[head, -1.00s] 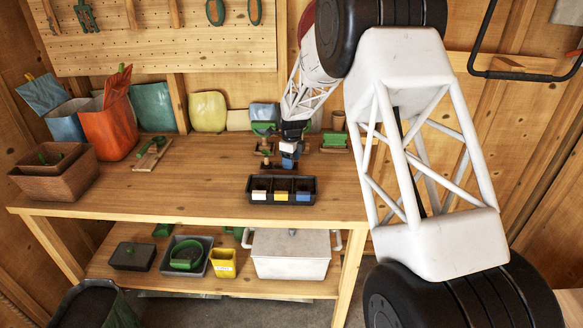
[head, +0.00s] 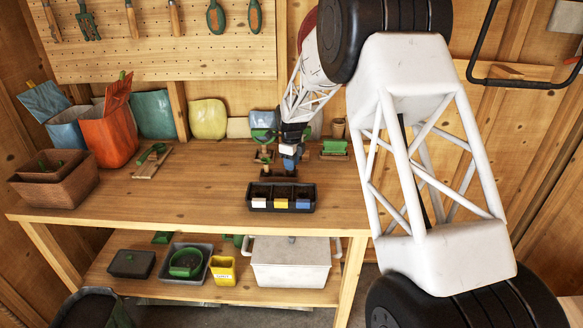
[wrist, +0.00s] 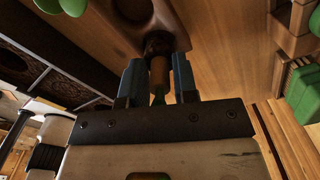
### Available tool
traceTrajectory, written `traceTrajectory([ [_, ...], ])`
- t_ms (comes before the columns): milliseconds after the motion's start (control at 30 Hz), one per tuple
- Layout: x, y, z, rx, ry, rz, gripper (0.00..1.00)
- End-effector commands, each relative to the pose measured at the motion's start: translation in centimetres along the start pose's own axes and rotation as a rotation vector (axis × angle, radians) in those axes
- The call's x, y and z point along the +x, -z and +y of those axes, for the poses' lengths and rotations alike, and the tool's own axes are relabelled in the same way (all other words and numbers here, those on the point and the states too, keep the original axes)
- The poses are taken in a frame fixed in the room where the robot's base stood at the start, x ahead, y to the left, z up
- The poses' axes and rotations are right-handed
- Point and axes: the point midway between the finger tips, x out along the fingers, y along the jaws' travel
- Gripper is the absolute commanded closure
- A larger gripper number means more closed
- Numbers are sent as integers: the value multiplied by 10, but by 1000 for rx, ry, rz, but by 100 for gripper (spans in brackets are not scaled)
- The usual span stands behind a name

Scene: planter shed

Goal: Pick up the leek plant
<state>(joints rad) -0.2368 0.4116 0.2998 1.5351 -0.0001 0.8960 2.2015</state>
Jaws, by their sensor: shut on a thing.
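My gripper (head: 289,164) is over the back part of the bench, just behind the black divided tray. In the wrist view its two blue fingers (wrist: 157,62) are closed on a slim upright thing, brown with green nearer the palm, which I take to be the leek plant (wrist: 159,72). The held thing meets a rounded wooden holder (wrist: 181,32) with dark holes. I cannot tell whether it still sits in a hole. In the head view the gripper hides most of the plant.
The black tray (head: 281,209) with white, yellow and blue labels stands at the bench's front. A green container (head: 335,147) is to the gripper's right. Brown planter boxes (head: 55,186) and an orange bag (head: 108,140) are at left.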

Motion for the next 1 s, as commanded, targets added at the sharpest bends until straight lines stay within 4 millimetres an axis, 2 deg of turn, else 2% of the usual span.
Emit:
traceTrajectory([
  [300, -48, 0, 0, 0, 2, -1, 86],
  [500, -71, 0, 0, 0, 1, -1, 86],
  [700, -79, 0, 0, 0, 1, -1, 86],
  [1000, -79, 0, 0, 0, 1, -1, 86],
])
